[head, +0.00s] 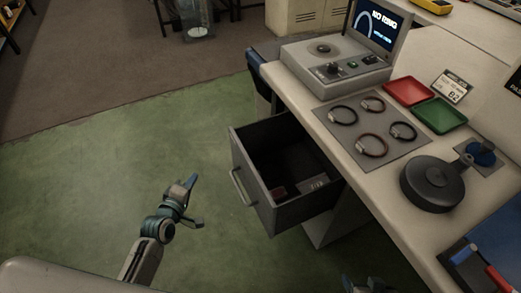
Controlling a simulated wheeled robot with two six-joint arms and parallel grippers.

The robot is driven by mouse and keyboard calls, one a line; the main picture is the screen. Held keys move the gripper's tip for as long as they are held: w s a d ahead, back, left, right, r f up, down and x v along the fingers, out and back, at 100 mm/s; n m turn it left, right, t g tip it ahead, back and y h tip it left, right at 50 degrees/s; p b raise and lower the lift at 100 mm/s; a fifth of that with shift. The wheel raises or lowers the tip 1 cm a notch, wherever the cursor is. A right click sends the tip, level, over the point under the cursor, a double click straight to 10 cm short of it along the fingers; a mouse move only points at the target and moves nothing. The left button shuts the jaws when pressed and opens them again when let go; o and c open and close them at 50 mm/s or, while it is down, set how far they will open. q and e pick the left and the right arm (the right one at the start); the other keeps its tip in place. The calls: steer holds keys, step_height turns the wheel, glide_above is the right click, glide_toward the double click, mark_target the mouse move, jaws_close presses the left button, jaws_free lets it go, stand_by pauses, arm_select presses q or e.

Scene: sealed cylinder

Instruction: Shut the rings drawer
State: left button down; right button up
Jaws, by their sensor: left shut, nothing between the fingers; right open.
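A dark grey drawer (252,193) stands pulled out from under the bench, its open top facing up. Its front carries a pale bar handle (238,188) and faces left toward my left arm. A small reddish item and a pale card lie inside on the dark bottom. No label naming the drawer is readable. My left gripper (191,203) is shut and empty, over the green floor to the left of the drawer front, apart from the handle. My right gripper (368,284) is open and shows only partly at the bottom edge, below the bench.
The bench top (330,112) holds a grey tester (335,68) with a screen reading "NO RING", several rings on a grey mat (352,152), a red tray (408,92), a green tray (440,115) and a round black device (432,184). The green floor left of the drawer is clear.

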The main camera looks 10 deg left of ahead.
arm_select(q)
step_height(320, 180, up, 8)
steer(key=d+n+t+h+b, duration=0.2)
steer(key=d+t+b, duration=0.1)
steer(key=d+b+x, duration=0.2)
steer(key=x, duration=1.1)
steer(key=shift+s, duration=0.25)
arm_select(e)
steer(key=w+a+r+t, duration=0.1)
steer(key=w+r+t, duration=0.3)
steer(key=r, duration=0.6)
steer(key=shift+w+a+r+t, duration=0.15)
steer(key=shift+w+r+t, duration=0.25)
steer(key=shift+t, duration=0.8)
arm_select(q)
steer(key=shift+w+d, duration=0.1)
